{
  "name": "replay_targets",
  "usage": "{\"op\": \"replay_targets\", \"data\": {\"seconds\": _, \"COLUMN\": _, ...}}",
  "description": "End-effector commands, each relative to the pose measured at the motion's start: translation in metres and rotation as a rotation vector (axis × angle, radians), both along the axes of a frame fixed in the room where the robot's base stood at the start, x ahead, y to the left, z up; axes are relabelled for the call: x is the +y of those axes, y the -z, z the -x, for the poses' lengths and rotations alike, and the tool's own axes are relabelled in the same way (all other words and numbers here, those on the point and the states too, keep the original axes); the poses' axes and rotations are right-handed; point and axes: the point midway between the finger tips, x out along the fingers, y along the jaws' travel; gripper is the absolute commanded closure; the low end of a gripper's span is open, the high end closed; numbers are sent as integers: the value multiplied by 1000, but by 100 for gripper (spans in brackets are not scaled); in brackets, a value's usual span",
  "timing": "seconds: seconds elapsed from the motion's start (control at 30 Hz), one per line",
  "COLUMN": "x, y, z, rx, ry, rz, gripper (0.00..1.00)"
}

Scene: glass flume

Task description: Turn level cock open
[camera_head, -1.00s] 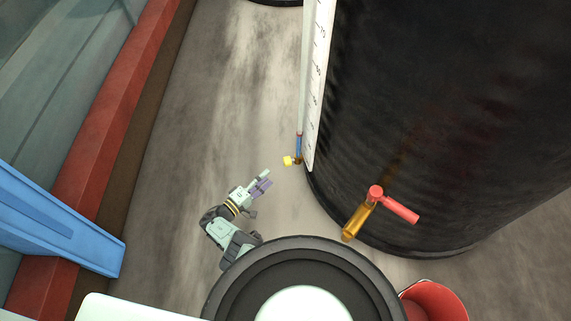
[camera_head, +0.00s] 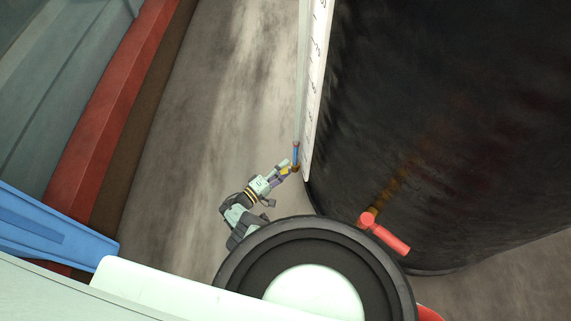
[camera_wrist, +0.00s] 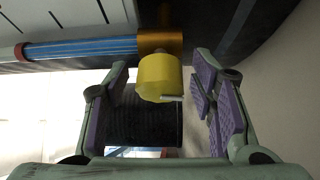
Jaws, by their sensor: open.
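The level cock's yellow knob (camera_wrist: 160,78) sits on a brass fitting (camera_wrist: 160,41) at the lower end of the blue-filled gauge tube (camera_wrist: 85,49). In the head view the tube (camera_head: 296,154) runs beside a white scale on the black tank, and the knob is mostly hidden by my fingers. My gripper (camera_head: 287,169) is open at the knob. In the wrist view the knob lies between the purple-padded fingers, with a visible gap on both sides. A small pale tab (camera_wrist: 172,98) shows at the knob's lower edge.
The black tank (camera_head: 450,120) fills the right side. A red-handled tap (camera_head: 385,235) juts from it near my base. A white scale board (camera_head: 316,90) stands beside the tube. A blue beam (camera_head: 50,230) and red rail (camera_head: 110,120) lie left. The floor between is clear.

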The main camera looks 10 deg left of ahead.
Motion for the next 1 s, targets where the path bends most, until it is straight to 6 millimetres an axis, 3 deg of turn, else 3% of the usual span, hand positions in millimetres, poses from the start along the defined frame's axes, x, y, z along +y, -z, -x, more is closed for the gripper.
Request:
{"op": "replay_targets", "data": {"seconds": 0.23, "x": 0, "y": 0, "z": 0, "rx": 0, "ry": 0, "rz": 0, "gripper": 50}}
{"op": "replay_targets", "data": {"seconds": 0.9, "x": 0, "y": 0, "z": 0, "rx": 0, "ry": 0, "rz": 0, "gripper": 95}}
{"op": "replay_targets", "data": {"seconds": 1.0, "x": 0, "y": 0, "z": 0, "rx": 1, "ry": 0, "rz": 1, "gripper": 97}}
